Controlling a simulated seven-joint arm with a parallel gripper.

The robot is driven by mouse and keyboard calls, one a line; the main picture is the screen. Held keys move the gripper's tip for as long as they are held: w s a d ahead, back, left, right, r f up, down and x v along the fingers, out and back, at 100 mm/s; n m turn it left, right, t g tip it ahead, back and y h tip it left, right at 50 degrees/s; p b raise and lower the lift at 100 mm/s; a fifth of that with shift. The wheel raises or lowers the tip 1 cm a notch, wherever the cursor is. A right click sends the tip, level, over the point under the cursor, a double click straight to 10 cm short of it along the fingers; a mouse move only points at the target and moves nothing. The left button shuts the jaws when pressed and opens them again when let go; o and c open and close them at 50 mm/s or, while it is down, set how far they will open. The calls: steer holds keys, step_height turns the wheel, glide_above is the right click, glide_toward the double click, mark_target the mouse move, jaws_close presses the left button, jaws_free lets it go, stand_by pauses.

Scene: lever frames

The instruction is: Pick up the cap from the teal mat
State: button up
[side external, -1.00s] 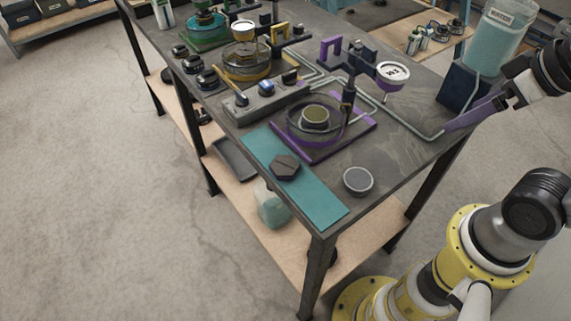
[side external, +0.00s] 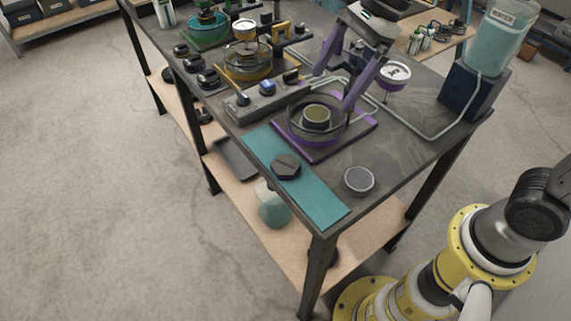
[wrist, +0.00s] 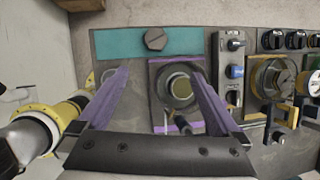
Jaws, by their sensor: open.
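The cap is a dark hexagonal piece (side external: 286,166) lying on the teal mat (side external: 318,205) along the table's front edge. In the wrist view the cap (wrist: 156,39) shows at the top with a slot across it, on the teal mat (wrist: 120,43). My gripper (side external: 333,88) has two purple fingers spread wide. It hangs above the purple-edged fixture, behind the mat, apart from the cap. In the wrist view my open gripper (wrist: 162,98) has nothing between its fingertips but the fixture below.
A round fixture (side external: 317,119) with a clear ring stands on a purple-edged plate behind the mat. A grey round disc (side external: 358,181) lies right of the mat. A switch box (side external: 262,97), a gauge (side external: 394,74) and a dispenser (side external: 490,50) stand nearby.

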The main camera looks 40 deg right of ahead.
steer(key=g, duration=0.1)
glide_toward(287, 164)
steer(key=shift+d+x, duration=0.25)
steer(key=shift+x, duration=3.85)
steer(key=shift+a, duration=0.2)
